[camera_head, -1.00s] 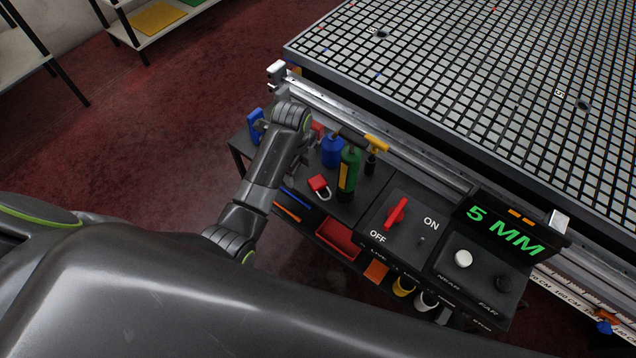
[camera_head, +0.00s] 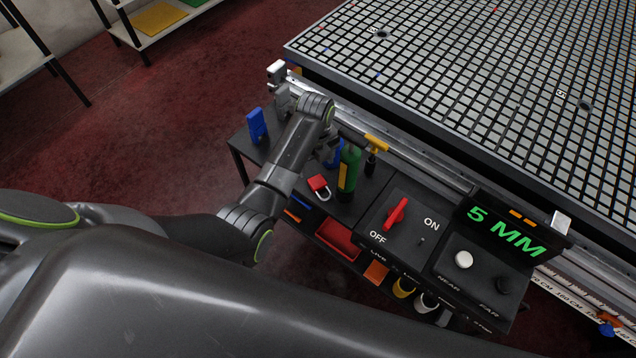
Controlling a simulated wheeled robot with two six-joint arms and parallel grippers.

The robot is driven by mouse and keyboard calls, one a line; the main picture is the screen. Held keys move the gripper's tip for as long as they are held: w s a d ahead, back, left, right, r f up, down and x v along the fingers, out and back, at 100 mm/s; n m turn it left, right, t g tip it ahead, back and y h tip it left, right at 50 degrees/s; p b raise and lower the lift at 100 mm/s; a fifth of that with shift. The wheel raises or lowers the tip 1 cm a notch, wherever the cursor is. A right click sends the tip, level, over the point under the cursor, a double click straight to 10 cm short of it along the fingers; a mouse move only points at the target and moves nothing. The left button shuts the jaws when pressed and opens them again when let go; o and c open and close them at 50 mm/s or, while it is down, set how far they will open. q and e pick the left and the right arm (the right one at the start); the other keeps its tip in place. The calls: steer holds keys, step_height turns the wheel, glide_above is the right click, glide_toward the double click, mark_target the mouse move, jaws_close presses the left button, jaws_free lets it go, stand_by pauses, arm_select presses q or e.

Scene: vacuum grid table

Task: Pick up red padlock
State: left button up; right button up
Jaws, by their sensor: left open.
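The red padlock (camera_head: 318,183) lies on the dark shelf top beside the grid table, with its pale shackle towards the lower right. My left gripper (camera_head: 331,149) is open, just above and to the right of the padlock in the picture, near the blue bottle. It is apart from the padlock, and the wrist hides much of it. My right gripper is not in view.
A green bottle (camera_head: 348,171) stands right of the padlock, and a blue bottle (camera_head: 335,158) is partly hidden behind my wrist. A yellow-handled tool (camera_head: 375,144), blue block (camera_head: 257,125) and red switch (camera_head: 396,212) are nearby. Bins hang below.

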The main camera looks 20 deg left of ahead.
mark_target(316, 179)
arm_select(q)
steer(key=shift+d+f, duration=0.1)
steer(key=shift+f, duration=3.6)
steer(key=shift+s, duration=0.1)
jaws_close()
steer(key=shift+r, duration=0.15)
